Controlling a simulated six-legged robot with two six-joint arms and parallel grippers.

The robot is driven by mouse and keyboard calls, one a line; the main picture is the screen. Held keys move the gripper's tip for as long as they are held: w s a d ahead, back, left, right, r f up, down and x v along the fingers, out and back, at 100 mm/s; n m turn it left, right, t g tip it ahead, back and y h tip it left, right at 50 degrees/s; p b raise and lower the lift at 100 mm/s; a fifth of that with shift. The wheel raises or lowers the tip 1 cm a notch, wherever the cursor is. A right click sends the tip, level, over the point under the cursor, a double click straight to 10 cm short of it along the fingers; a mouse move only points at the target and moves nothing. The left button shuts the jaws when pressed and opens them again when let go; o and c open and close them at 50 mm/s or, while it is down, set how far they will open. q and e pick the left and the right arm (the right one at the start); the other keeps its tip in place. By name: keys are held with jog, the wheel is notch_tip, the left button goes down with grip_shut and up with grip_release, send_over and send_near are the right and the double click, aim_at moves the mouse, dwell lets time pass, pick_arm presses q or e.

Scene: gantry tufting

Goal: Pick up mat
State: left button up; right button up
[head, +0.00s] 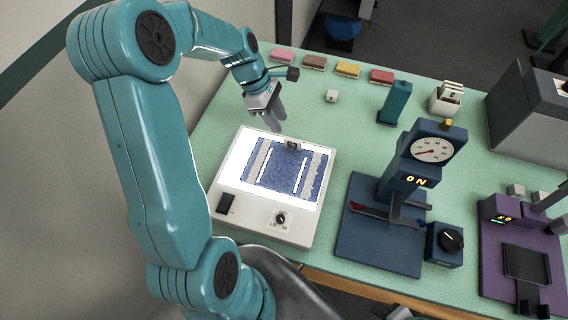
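The mat (283,172) is blue with pale grey and white stripes. It lies flat on the lit top of a white light box (233,184), left of the table's middle. A small dark tag reading 63 (292,145) sits at the mat's far edge. My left gripper (275,122) hangs above the far edge of the light box, pointing down, apart from the mat. Its grey fingers look close together and I see nothing held; the gap between them is unclear. My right gripper is not in view.
The light box has a black switch (226,204) and a knob (281,219) in front. A blue dial gauge (432,150) stands right of it, a purple device (520,262) farther right. Several coloured blocks line the back edge.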

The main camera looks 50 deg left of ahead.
aim_at(292, 141)
pick_arm(q)
jog(key=x, duration=0.2)
jog(key=shift+w+d+f, duration=0.3)
jog(key=shift+d+f, duration=0.15)
jog(key=shift+d, duration=0.1)
jog(key=shift+s+d+f, duration=0.1)
jog(key=shift+f, duration=0.05)
jog(key=b+x, duration=0.1)
jog(key=x, duration=0.1)
jog(key=b+x, duration=0.2)
jog(key=x, duration=0.1)
jog(key=shift+w, duration=0.25)
jog(key=shift+s+r, duration=0.1)
jog(key=shift+r, duration=0.15)
jog(key=shift+s, duration=0.15)
jog(key=shift+c, duration=1.2)
jog(key=shift+a, duration=0.25)
grip_shut()
jog(key=shift+d, duration=0.2)
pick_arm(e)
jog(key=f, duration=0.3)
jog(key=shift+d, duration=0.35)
